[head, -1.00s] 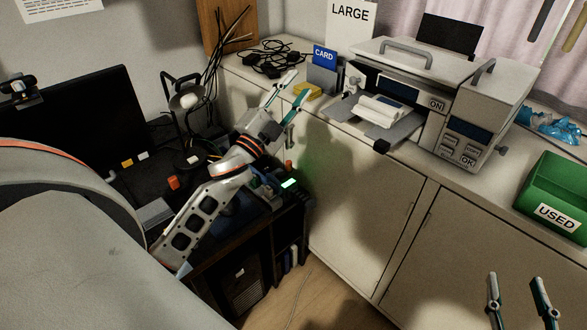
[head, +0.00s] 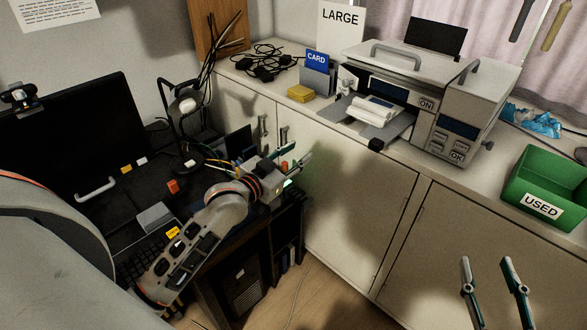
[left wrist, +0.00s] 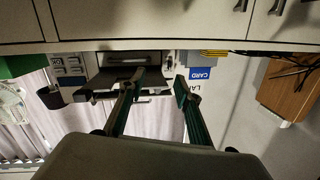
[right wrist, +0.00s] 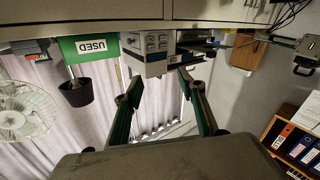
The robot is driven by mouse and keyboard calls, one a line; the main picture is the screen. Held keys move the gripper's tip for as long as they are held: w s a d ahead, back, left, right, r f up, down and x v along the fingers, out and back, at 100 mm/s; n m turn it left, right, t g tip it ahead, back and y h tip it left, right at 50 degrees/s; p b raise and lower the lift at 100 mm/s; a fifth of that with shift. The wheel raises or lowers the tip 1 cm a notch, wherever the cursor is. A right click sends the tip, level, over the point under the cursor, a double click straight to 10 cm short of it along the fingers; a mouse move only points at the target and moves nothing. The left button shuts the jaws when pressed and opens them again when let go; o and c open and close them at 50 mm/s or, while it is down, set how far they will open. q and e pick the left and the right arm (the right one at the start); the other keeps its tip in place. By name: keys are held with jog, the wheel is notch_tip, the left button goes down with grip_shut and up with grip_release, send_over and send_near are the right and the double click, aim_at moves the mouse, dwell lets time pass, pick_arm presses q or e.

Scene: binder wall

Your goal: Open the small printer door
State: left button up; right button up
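The grey printer (head: 487,88) stands on the cabinet top, with a handle (head: 397,50) on its lid and a smaller handle (head: 469,72) at its right section. I cannot tell which panel is the small door; no panel looks swung open. A tray (head: 385,130) with white paper sticks out in front. The printer shows upside down in the left wrist view (left wrist: 122,58) and right wrist view (right wrist: 147,62). My left gripper (head: 296,160) is open and empty, left of the printer and below the counter edge. My right gripper (head: 487,262) is open and empty, in front of the cabinet doors.
A green USED bin (head: 552,180) is right of the printer. A blue CARD holder (head: 318,72), yellow pad (head: 300,93) and black cables (head: 268,62) are to its left. The desk with the monitor (head: 75,140) is at left. Floor shows below the cabinet.

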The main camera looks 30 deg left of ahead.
pick_arm(q)
jog(key=shift+n+g+h, duration=0.5)
jog(key=shift+g+h, duration=0.1)
jog(key=s+d+f, duration=0.1)
jog(key=d+f, duration=0.1)
jog(key=shift+s+d+f, duration=0.25)
jog(key=shift+s+f, duration=0.1)
jog(key=shift+s, duration=0.05)
pick_arm(e)
jog(key=shift+s+a+r, duration=0.1)
jog(key=shift+s+a, duration=0.1)
jog(key=shift+a, duration=0.15)
